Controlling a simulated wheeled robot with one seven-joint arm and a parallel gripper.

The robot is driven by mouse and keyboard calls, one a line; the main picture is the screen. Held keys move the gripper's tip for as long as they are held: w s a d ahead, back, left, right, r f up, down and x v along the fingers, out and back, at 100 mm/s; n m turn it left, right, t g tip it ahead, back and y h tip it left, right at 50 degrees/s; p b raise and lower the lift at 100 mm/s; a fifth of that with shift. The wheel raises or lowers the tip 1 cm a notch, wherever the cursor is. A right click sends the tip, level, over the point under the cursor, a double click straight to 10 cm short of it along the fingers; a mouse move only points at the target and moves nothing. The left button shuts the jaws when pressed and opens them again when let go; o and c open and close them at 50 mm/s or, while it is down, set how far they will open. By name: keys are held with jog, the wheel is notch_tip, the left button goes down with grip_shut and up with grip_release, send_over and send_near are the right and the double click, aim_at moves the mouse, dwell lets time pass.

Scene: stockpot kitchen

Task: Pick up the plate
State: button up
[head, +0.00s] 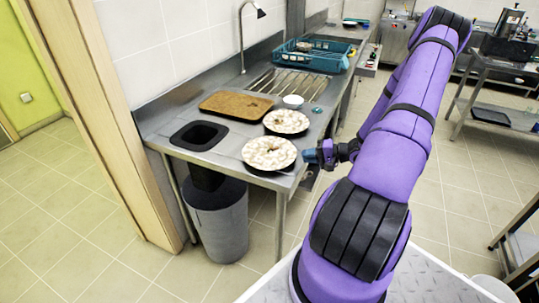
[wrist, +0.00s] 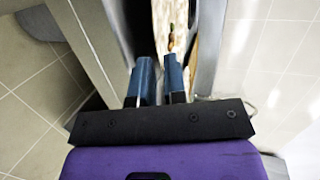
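Two round plates with a mottled white-and-brown face and dark rim lie on the steel counter. The nearer plate (head: 269,153) is at the counter's front corner. The farther plate (head: 286,121) lies just behind it. My gripper (head: 312,156) is at the right edge of the nearer plate, at about counter height. In the wrist view, its two blue fingers (wrist: 159,66) stand a little apart with a narrow gap. A mottled plate face (wrist: 169,22) shows just beyond the fingertips. I cannot tell whether a finger touches the rim.
The steel counter (head: 228,166) also bears a brown board (head: 236,104), a small white bowl (head: 293,101) and a teal dish rack (head: 312,54). A square dark opening (head: 199,135) is at its left, above a grey bin (head: 217,220). The floor to the right is mostly clear.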

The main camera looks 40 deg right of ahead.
aim_at(294, 158)
jog(key=shift+x, duration=2.75)
jog(key=shift+s, duration=0.15)
jog(key=shift+c, duration=0.3)
grip_shut()
jog(key=shift+a, duration=0.1)
jog(key=shift+r, duration=0.1)
jog(key=shift+r, duration=0.5)
jog(key=shift+s+d+r, duration=0.1)
jog(key=shift+d+r, duration=0.2)
jog(key=shift+r, duration=0.3)
jog(key=shift+d+r, duration=0.3)
jog(key=shift+r, duration=0.35)
jog(key=s+d+r, duration=0.1)
jog(key=s+d, duration=0.1)
jog(key=d, duration=1.2)
jog(key=shift+s+d, duration=0.25)
jog(key=shift+d, duration=0.1)
